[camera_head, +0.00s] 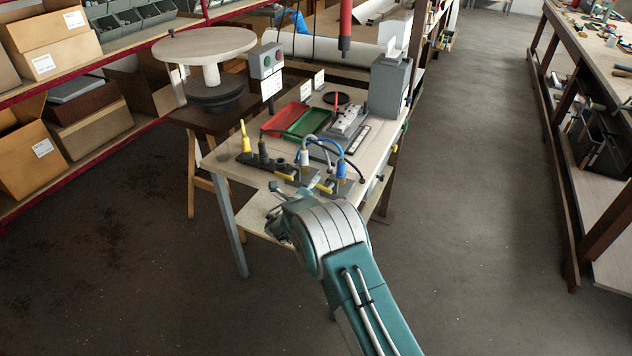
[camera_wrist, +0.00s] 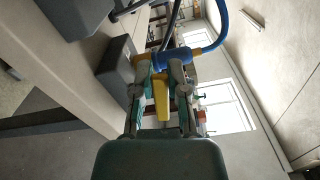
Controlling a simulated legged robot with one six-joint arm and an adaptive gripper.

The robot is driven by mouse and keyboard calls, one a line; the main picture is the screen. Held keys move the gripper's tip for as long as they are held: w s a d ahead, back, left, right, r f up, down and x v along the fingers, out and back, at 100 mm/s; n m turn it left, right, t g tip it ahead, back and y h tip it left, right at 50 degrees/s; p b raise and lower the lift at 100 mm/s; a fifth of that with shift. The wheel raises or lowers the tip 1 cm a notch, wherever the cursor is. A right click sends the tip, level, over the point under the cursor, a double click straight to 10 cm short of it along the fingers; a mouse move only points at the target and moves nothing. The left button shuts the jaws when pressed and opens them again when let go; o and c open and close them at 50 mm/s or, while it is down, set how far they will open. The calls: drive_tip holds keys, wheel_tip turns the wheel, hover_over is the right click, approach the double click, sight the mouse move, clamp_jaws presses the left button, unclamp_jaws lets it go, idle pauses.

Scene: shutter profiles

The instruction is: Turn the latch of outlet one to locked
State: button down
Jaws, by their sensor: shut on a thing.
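In the wrist view my gripper (camera_wrist: 160,88) is shut on a yellow latch (camera_wrist: 161,97), whose lever shows between the two fingers. A blue plug (camera_wrist: 178,58) with a blue cable sits just beyond the fingertips, beside a dark grey outlet block (camera_wrist: 116,66). In the head view, the blue plug (camera_head: 341,167) stands upright at the table's near right corner, with a white plug (camera_head: 305,157) to its left. Another yellow latch (camera_head: 283,175) shows farther left. My arm hides most of my gripper in the head view. I cannot read any outlet number.
The work table (camera_head: 226,158) also holds a yellow plug (camera_head: 245,139), a red tray (camera_head: 284,119), a green tray (camera_head: 306,122) and a grey box (camera_head: 389,86). Cables loop above the plugs close to my gripper. The floor (camera_head: 480,220) to the right is clear.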

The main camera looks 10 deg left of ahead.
drive_tip(key=shift+a+f+n, duration=0.2)
drive_tip(key=shift+f+n, duration=0.4)
drive_tip(key=shift+n, duration=0.7)
drive_tip(key=shift+f, duration=0.1)
drive_tip(key=c, duration=0.6)
unclamp_jaws()
drive_tip(key=shift+a, duration=0.1)
drive_tip(key=shift+c, duration=0.2)
drive_tip(key=shift+s, duration=0.15)
drive_tip(key=v, duration=1.1)
drive_tip(key=shift+s+a, duration=0.2)
drive_tip(key=shift+s, duration=0.15)
